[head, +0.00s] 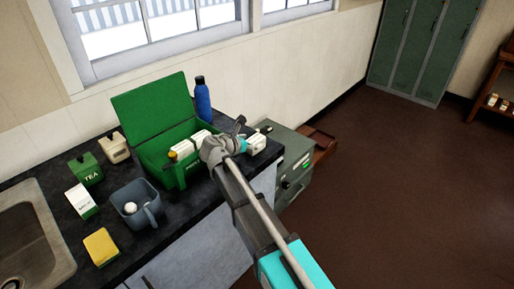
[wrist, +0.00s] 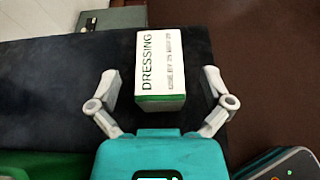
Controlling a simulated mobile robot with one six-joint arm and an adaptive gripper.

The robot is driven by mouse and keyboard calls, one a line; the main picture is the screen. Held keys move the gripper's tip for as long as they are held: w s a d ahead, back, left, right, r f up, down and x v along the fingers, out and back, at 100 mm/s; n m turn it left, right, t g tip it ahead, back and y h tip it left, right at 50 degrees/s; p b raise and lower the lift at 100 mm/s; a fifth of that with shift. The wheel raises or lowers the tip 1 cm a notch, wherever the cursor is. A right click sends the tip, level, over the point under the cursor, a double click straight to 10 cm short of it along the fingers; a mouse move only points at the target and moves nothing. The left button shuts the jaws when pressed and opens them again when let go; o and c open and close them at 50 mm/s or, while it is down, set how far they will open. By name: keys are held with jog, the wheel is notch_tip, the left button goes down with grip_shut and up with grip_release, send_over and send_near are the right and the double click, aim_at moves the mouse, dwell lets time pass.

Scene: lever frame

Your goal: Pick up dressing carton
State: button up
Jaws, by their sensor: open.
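The dressing carton (wrist: 160,65) is a white box with "DRESSING" on its face and a green band at its near end, on the dark counter. In the wrist view my gripper (wrist: 161,82) is open, with one finger on each side of the carton's near part and a visible gap on both sides. In the head view a white carton (head: 257,143) shows just beyond my gripper (head: 242,136), near the counter's right end. My wrist and arm partly cover that area there.
An open green box (head: 154,157) holding white cartons stands left of my gripper. A blue bottle (head: 202,100) stands behind. A blue-grey jug (head: 137,204), a TEA tin (head: 86,170) and a sink (head: 32,235) are further left. A grey-green cabinet (head: 290,160) stands beyond the counter's right end.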

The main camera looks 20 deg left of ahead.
jog(key=shift+b+x, duration=0.4)
jog(key=shift+x, duration=1.05)
jog(key=shift+s, duration=0.1)
jog(key=c, duration=1)
